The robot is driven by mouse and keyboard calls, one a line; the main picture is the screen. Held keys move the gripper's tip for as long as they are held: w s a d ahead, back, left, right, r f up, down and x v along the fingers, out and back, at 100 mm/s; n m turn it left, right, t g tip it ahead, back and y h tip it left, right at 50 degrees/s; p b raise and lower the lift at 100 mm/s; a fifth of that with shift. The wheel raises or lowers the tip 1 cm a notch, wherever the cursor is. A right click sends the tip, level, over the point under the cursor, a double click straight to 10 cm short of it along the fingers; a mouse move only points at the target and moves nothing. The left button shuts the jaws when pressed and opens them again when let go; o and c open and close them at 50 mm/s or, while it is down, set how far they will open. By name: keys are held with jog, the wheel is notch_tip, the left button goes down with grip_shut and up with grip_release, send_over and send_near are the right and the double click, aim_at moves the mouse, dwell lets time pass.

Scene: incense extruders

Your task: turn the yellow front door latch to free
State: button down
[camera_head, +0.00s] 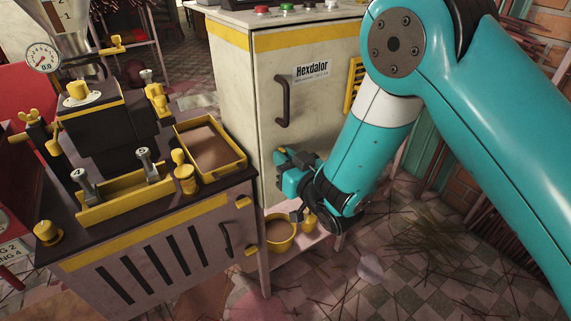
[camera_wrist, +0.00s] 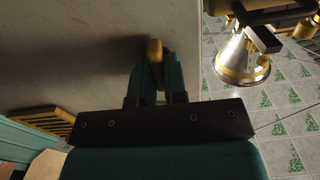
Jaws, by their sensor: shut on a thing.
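The pale cabinet labelled Hexdalor (camera_head: 305,110) has a front door with a dark bar handle (camera_head: 282,102). My gripper (camera_head: 281,154) is at the lower part of this front, below the handle. In the wrist view the teal fingers of my gripper (camera_wrist: 156,72) are closed around a small yellow latch (camera_wrist: 154,50) that stands against the pale panel (camera_wrist: 70,50). The fingers cover part of the latch. In the head view my gripper and wrist hide most of it, so its exact turn is hard to tell.
A dark-topped cabinet (camera_head: 150,245) with yellow fittings stands at the left, close to my gripper. A yellow bowl (camera_head: 280,232) sits on a low shelf below my wrist. A yellow vent (camera_head: 353,85) is on the Hexdalor cabinet. Tiled floor at the right holds scattered sticks.

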jog(key=shift+s+a+n+b, duration=0.1)
jog(key=shift+n+b, duration=0.9)
jog(key=shift+n, duration=1.05)
jog(key=shift+a+n+b, duration=0.1)
jog(key=shift+n+b, duration=0.9)
jog(key=shift+n, duration=1.05)
jog(key=c, duration=1.2)
grip_release()
jog(key=shift+o, duration=0.2)
jog(key=shift+d+f, duration=0.1)
